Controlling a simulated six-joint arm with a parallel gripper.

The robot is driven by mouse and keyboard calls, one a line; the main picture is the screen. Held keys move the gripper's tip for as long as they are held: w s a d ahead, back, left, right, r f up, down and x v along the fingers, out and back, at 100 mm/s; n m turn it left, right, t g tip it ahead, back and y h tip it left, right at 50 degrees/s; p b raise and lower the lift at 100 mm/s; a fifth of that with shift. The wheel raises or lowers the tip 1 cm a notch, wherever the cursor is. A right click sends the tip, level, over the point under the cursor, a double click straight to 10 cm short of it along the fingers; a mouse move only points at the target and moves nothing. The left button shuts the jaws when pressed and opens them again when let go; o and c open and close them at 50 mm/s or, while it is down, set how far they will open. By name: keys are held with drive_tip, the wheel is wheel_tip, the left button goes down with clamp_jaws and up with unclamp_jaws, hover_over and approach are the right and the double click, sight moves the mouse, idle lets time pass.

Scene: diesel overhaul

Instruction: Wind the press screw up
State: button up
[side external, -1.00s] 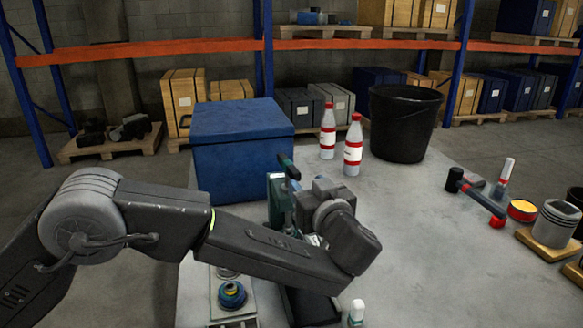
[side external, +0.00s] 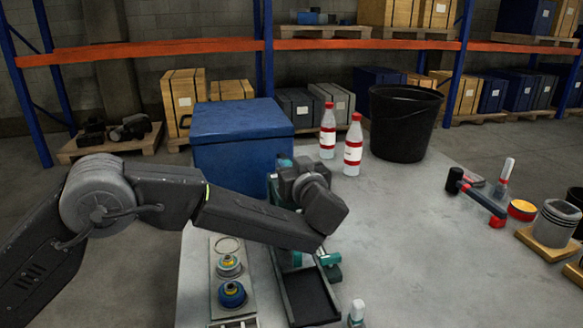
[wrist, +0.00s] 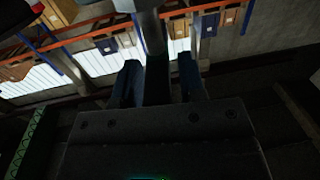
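The press (side external: 272,187) is a teal-green frame at the middle of the side view, beside the blue crate and largely hidden behind my arm. My gripper is mostly hidden behind my wrist in the side view. In the wrist view, the two fingers of my gripper (wrist: 160,82) stand apart with a dark bar between them. A grey round rod (wrist: 152,30), perhaps the press screw, rises beyond that bar. Whether the fingers touch the bar I cannot tell. A teal part (side external: 328,260) shows low beside the dark tray, under my wrist.
A blue crate (side external: 238,140) stands behind the press. Two red-capped bottles (side external: 353,150) and a black bucket (side external: 402,122) are to its right. A plate with blue and yellow round parts (side external: 230,280) and a dark tray (side external: 308,298) lie in front. The table's middle right is clear.

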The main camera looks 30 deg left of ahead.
clamp_jaws()
drive_tip(key=shift+g, duration=0.3)
drive_tip(key=shift+w+d+n+g+y, duration=0.1)
drive_tip(key=shift+w+n+g+y, duration=0.1)
drive_tip(key=shift+n+g+y, duration=0.7)
drive_tip(key=shift+w+d+n+g+y, duration=0.15)
drive_tip(key=shift+n+g+y, duration=0.45)
drive_tip(key=shift+n+g, duration=0.6)
drive_tip(key=shift+g, duration=0.4)
drive_tip(key=shift+f+g, duration=0.15)
drive_tip(key=shift+g, duration=0.25)
drive_tip(key=shift+o, duration=1)
unclamp_jaws()
